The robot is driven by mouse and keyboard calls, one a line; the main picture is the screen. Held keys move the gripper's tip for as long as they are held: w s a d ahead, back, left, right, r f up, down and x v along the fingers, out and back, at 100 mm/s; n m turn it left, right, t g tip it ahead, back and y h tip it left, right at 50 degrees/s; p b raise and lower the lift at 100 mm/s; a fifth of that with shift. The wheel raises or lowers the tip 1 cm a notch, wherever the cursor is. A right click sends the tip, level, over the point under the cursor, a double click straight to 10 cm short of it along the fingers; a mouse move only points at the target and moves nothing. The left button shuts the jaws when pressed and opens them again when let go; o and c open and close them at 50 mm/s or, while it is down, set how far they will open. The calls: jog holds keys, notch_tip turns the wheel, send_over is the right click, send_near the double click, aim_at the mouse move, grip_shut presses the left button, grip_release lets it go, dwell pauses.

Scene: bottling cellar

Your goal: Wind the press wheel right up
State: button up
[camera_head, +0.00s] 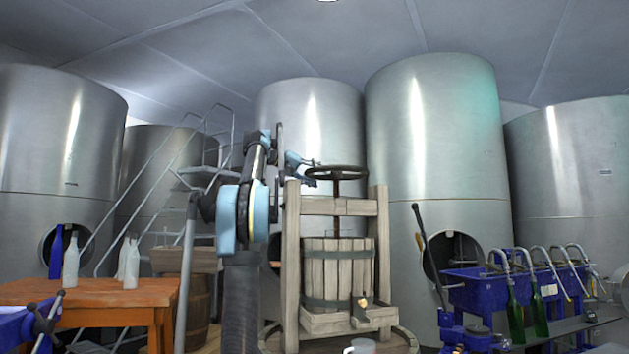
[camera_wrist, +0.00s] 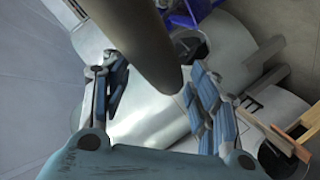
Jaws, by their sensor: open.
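The wooden press (camera_head: 340,270) stands in the middle of the head view, with slatted basket and two upright posts. Its dark press wheel (camera_head: 338,172) lies flat on top of a vertical screw above the crossbeam. My gripper (camera_head: 313,172) is at the wheel's left edge, reaching in from the left. In the wrist view my gripper (camera_wrist: 156,68) is open, its two blue fingers spread. A thick dark rounded bar (camera_wrist: 140,35) comes in from the top and ends between the fingers. It looks like part of the wheel, but I cannot tell which part, nor whether a finger touches it.
Large steel tanks (camera_head: 435,130) stand behind the press. An orange wooden table (camera_head: 100,295) with bottles is at left. A blue bottle filler (camera_head: 475,290) with green bottles is at right. A metal stair (camera_head: 185,190) stands behind my arm. The air above the wheel is clear.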

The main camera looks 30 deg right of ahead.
jog(key=shift+d+f, duration=0.1)
jog(key=shift+d, duration=0.25)
jog(key=shift+c, duration=0.5)
grip_shut()
jog(key=shift+a, duration=0.1)
